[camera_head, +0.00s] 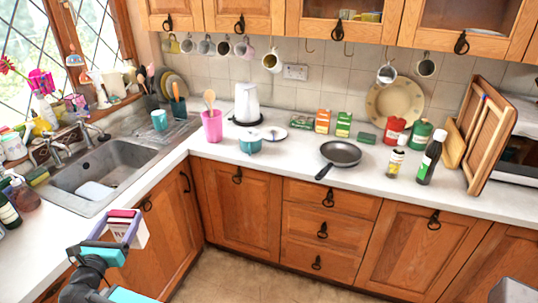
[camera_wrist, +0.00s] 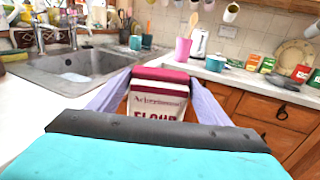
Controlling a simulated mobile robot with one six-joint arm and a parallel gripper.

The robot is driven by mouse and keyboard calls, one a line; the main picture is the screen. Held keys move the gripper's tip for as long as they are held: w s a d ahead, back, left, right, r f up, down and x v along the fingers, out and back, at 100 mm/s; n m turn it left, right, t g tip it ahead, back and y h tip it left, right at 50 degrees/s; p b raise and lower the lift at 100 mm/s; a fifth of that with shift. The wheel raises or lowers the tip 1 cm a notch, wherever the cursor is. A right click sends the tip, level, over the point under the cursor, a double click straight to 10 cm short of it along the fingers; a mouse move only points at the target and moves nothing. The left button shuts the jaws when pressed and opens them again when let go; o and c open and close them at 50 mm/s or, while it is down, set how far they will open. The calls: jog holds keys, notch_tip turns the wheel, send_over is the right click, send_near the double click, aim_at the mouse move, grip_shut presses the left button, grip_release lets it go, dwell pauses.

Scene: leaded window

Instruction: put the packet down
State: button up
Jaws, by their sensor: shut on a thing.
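The packet (camera_head: 133,229) is a white paper pack with a dark red top and the word FLOUR on its front. It also shows in the wrist view (camera_wrist: 157,100), upright between the two purple fingers. My gripper (camera_head: 117,222) is shut on the packet, near the front edge of the left-hand counter, by the sink. The packet's lower part is hidden by my gripper in the wrist view. I cannot tell how high it is above the counter.
The sink (camera_head: 110,172) holds a white tub. The white worktop (camera_head: 230,158) has a pink utensil pot (camera_head: 212,126), a teal pot (camera_head: 250,143) and a frying pan (camera_head: 340,154). Bare worktop lies at the left front (camera_head: 50,228). Wooden cupboards stand below.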

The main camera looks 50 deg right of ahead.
jog(key=s+d+r+m+g+h+b, duration=0.1)
jog(key=d+r+m+g+h+b, duration=0.15)
jog(key=d, duration=3.15)
jog(key=s+d+r+g, duration=0.1)
jog(key=s+d, duration=0.4)
jog(key=d, duration=0.4)
jog(key=s+d+r+m+b, duration=0.1)
jog(key=s+d, duration=0.5)
jog(key=d, duration=0.2)
jog(key=s+d+r+g, duration=0.1)
jog(key=s+d+r, duration=0.1)
jog(key=s+d, duration=0.4)
jog(key=d, duration=0.3)
jog(key=shift+d+g+b, duration=0.3)
jog(key=shift+g+b, duration=0.05)
jog(key=shift+b, duration=0.05)
jog(key=shift+d, duration=0.1)
jog(key=w+f+p+x, duration=0.1)
jog(key=w+p+x, duration=0.1)
jog(key=x, duration=1.3)
jog(key=shift+a+p, duration=0.35)
jog(key=shift+p, duration=0.45)
jog(key=shift+d, duration=0.1)
